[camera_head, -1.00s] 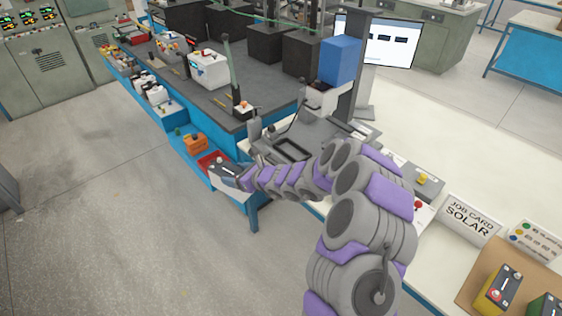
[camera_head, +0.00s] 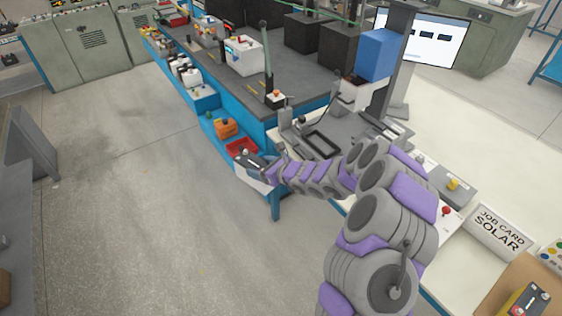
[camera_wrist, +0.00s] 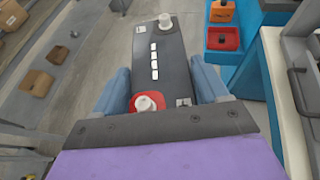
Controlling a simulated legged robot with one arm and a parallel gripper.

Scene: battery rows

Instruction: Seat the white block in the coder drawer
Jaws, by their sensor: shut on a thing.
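My gripper (camera_wrist: 162,88) is shut on a dark grey battery block (camera_wrist: 160,55). In the wrist view the block has a red-ringed terminal near me, a grey terminal at the far end and a row of white marks. In the head view the same block (camera_head: 250,161) is at the end of my arm, by the front corner of the blue bench. A large white block (camera_head: 243,55) stands on the bench top; smaller white blocks (camera_head: 190,77) sit on the blue side shelf. A grey station with a dark rectangular frame (camera_head: 321,145) lies right of my gripper; I cannot tell whether it is the coder drawer.
A red tray (camera_head: 242,147) and an orange block (camera_head: 226,127) are on the blue shelf beyond my gripper. The white table (camera_head: 455,135) carries a job card sign (camera_head: 500,231) and a yellow battery (camera_head: 527,300). Open floor (camera_head: 130,200) lies to the left.

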